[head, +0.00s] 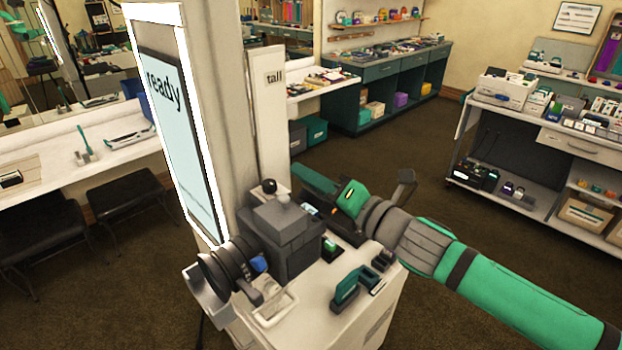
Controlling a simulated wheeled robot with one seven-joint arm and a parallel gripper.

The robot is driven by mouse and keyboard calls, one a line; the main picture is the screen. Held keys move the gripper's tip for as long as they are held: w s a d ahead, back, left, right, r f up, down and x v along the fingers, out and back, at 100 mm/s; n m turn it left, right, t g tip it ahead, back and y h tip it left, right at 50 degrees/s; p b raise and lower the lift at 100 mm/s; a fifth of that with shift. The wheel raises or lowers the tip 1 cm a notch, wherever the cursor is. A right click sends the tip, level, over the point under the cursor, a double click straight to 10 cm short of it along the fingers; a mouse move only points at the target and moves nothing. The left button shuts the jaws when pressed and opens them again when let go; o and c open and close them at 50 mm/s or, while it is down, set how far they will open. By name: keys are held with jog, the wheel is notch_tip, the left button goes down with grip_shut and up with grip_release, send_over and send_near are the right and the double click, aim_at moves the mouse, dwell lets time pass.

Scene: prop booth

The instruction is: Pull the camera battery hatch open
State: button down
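The dark grey camera (287,240) stands on a white stand, with its round black lens (225,268) pointing to the lower left. I cannot make out its battery hatch in this view; the side towards my arm is partly hidden. My green and grey arm reaches in from the lower right. My gripper (318,203) is at the camera's right rear side, close to it. I cannot tell whether it touches the camera. Its fingertips are not clear enough to show whether they are open or shut.
A white post with a lit "ready" screen (180,140) rises just behind and left of the camera. A green-handled tool (351,287) and a small clear tray (275,306) lie on the stand top (318,290). A stocked shelf cart (500,130) stands at right. Open carpet lies between.

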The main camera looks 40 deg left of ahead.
jog(key=shift+w+d+f+m, duration=0.1)
jog(key=shift+w+f+m, duration=0.35)
jog(key=shift+m, duration=0.8)
jog(key=shift+w+d+f+m, duration=0.1)
jog(key=shift+w+f+m, duration=0.3)
jog(key=shift+m, duration=0.9)
jog(key=shift+w+f+m, duration=0.35)
jog(key=shift+w+m, duration=0.15)
jog(key=shift+m, duration=0.75)
